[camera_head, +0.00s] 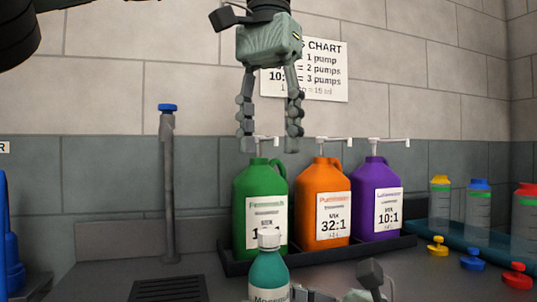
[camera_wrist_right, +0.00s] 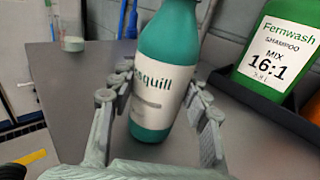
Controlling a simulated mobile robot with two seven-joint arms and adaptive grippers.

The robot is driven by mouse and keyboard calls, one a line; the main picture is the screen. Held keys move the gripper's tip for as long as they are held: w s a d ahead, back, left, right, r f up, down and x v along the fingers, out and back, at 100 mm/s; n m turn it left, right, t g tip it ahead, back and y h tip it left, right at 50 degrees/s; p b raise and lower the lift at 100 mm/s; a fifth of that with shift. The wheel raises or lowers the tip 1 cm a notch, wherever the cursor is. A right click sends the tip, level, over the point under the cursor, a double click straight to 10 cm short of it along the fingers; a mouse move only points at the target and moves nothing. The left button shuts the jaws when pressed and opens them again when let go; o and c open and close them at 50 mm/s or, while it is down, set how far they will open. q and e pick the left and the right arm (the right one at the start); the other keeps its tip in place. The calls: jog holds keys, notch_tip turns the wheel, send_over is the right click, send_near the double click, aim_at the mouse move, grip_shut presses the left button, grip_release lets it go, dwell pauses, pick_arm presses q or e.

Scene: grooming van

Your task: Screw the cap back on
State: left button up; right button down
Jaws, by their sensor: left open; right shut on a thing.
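A teal bottle (camera_head: 268,274) with a pale label stands upright at the bottom of the head view. A whitish cap (camera_head: 268,238) sits at its top; I cannot tell whether it is screwed tight. My right gripper (camera_wrist_right: 163,88) is shut on the bottle, one finger on each side of the label; the bottle's top is out of the wrist view. In the head view only part of the right gripper shows, at the bottom edge. My left gripper (camera_head: 269,144) is open and empty, pointing down well above the cap, its fingers apart in front of the wall.
Green (camera_head: 252,205), orange (camera_head: 323,205) and purple (camera_head: 376,200) pump jugs stand in a dark tray (camera_head: 405,241) behind the bottle. Loose yellow (camera_head: 437,246), blue (camera_head: 473,260) and red (camera_head: 517,276) caps lie at right near clear bottles. A post (camera_head: 169,190) stands at left.

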jog(key=c, duration=0.7)
grip_release()
jog(key=v, duration=1)
jog(key=shift+d+f, duration=0.1)
jog(key=shift+d, duration=0.1)
jog(key=shift+v, duration=0.8)
jog(key=shift+s, duration=0.1)
